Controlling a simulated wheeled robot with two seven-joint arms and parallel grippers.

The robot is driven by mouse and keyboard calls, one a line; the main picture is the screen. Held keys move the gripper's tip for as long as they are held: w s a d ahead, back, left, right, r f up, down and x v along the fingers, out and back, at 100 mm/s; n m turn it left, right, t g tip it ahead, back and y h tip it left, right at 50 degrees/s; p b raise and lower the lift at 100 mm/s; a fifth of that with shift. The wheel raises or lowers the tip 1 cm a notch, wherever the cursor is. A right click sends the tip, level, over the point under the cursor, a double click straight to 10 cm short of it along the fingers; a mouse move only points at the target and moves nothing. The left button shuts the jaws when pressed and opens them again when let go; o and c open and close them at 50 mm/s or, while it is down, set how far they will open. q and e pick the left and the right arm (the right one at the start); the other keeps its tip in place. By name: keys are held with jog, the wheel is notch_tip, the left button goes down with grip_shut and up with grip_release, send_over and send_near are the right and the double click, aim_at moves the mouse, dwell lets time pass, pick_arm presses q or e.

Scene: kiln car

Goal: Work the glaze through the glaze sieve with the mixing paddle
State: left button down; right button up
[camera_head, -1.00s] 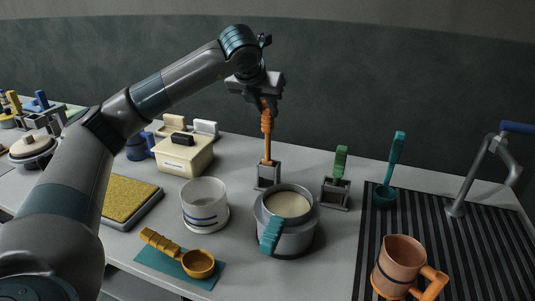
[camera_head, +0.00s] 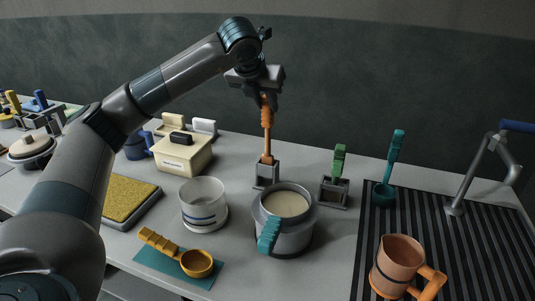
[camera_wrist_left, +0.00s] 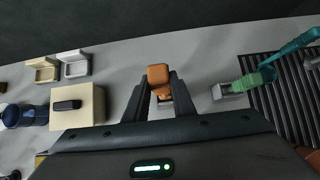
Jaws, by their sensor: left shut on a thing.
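The mixing paddle, with an orange handle (camera_head: 267,112), stands upright at the back middle. Its lower end is in or just above a small grey holder (camera_head: 266,178); I cannot tell which. My left gripper (camera_head: 267,97) is shut on the top of the handle, and the orange end (camera_wrist_left: 158,77) shows between the fingers in the left wrist view. A grey round vessel with a teal handle (camera_head: 269,235), apparently the glaze sieve on its pot, stands in front of the holder. Cream glaze (camera_head: 286,204) fills its top. My right gripper is out of view.
A green-handled tool (camera_head: 340,160) stands in a second holder to the right. A white striped container (camera_head: 204,205), a cream box (camera_head: 183,158) and an orange ladle (camera_head: 196,263) are left of the pot. A clay jug (camera_head: 400,262) stands on the ribbed mat at right.

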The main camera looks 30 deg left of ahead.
pick_arm(q)
jog(key=shift+s+a+f, duration=0.1)
jog(key=shift+s, duration=0.25)
jog(key=shift+b, duration=0.3)
jog(key=shift+r, duration=0.25)
jog(key=shift+w+r+p, duration=0.2)
jog(key=shift+r+p, duration=0.15)
jog(key=shift+r, duration=0.2)
jog(key=shift+w+r+p, duration=0.2)
jog(key=shift+r+p, duration=0.15)
jog(key=shift+r, duration=0.65)
jog(key=shift+p, duration=0.3)
jog(key=shift+r, duration=0.15)
